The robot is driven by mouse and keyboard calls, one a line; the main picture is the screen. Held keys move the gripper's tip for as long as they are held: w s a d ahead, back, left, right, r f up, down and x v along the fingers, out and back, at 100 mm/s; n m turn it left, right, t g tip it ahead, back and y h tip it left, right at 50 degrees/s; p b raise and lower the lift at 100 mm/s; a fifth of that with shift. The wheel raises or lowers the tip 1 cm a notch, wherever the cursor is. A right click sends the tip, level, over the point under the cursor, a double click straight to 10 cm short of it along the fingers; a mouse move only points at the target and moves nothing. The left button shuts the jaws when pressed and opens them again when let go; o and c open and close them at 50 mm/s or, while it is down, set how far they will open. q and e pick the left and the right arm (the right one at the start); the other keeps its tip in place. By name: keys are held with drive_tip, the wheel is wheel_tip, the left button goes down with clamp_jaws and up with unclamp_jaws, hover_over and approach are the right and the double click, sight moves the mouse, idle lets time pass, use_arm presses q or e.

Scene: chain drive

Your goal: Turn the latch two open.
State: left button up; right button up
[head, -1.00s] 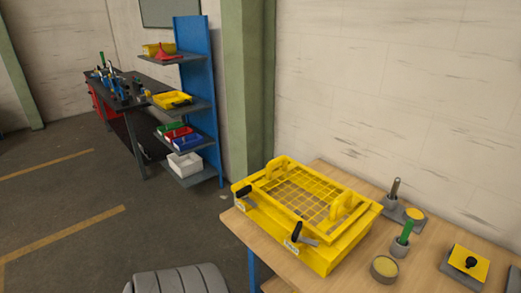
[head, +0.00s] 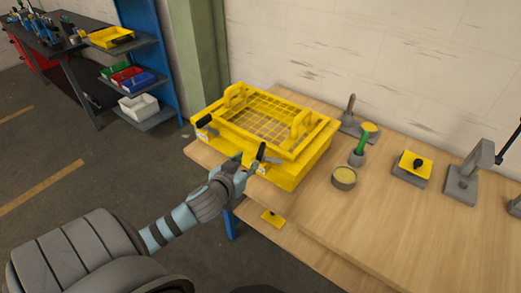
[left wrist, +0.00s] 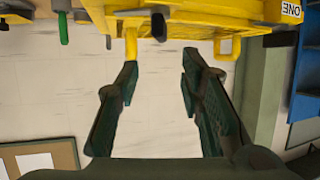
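The yellow box (head: 291,175) with a yellow grid basket on top sits at the left end of the wooden table. Two black latch handles show on its front: one at the left corner (head: 204,120), and one further right (head: 261,152), by a white label too small to read. My left gripper (head: 246,163) is at the front of the box beside the right-hand latch. In the left wrist view its fingers (left wrist: 160,68) are apart with nothing between them. A black latch handle (left wrist: 159,27) shows just beyond the fingertips; contact is unclear. A label reading ONE (left wrist: 291,10) is off to the side.
A lower shelf holds a yellow piece (head: 272,218). The table's front right is clear.

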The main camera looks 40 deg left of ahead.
sight(259, 151)
use_arm(q)
drive_tip(key=b+x, duration=0.1)
drive_tip(key=x, duration=1.1)
drive_tip(key=shift+a+f+b, duration=0.15)
drive_tip(key=shift+f+b, duration=0.15)
drive_tip(key=shift+b, duration=0.1)
drive_tip(key=shift+w+f, duration=0.2)
drive_tip(key=shift+w, duration=0.55)
drive_tip(key=shift+a, duration=0.1)
